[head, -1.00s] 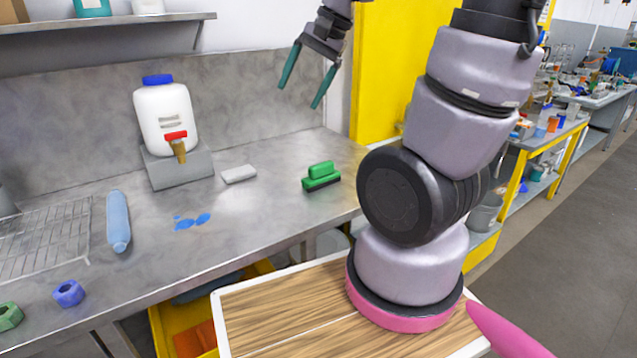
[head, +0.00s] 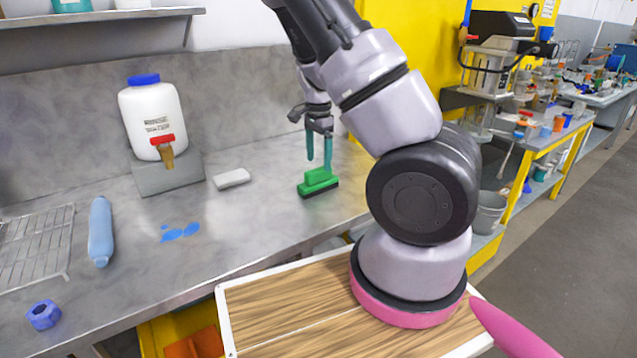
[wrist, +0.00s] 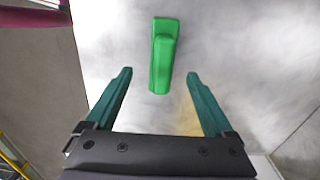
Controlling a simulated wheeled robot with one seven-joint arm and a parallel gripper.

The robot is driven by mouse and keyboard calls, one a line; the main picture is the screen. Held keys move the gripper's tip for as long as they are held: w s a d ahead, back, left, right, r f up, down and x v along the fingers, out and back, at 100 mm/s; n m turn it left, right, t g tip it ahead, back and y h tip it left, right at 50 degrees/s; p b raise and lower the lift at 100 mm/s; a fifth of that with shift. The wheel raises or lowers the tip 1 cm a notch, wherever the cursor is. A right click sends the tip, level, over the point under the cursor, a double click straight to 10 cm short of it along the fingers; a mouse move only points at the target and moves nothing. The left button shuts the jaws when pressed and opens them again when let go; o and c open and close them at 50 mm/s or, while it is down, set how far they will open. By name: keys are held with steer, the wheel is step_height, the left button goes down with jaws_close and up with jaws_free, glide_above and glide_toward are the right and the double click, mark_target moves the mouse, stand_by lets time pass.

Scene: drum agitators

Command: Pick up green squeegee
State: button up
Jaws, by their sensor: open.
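The green squeegee (head: 318,180) lies on the grey counter toward its right end, with a raised green grip and a dark lower edge. In the wrist view the squeegee (wrist: 162,55) lies lengthwise, ahead of and between the fingertip lines. My gripper (head: 319,160) points down with teal fingers just behind and above the squeegee. In the wrist view my gripper (wrist: 156,74) is open and empty, with the squeegee beyond most of the finger length. I cannot tell the exact gap between fingertips and squeegee.
A white jug (head: 152,115) with a red tap stands on a grey block (head: 168,178). A white bar (head: 232,179), blue spill (head: 179,232), blue bottle (head: 100,232), wire rack (head: 35,245) and blue nut (head: 43,314) lie to the left. Counter around the squeegee is clear.

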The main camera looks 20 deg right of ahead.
mark_target(318, 179)
steer(key=f, duration=0.7)
steer(key=shift+w+d+f, duration=0.1)
steer(key=shift+w+f, duration=0.1)
steer(key=shift+f, duration=0.2)
steer(key=shift+c, duration=0.3)
jaws_close()
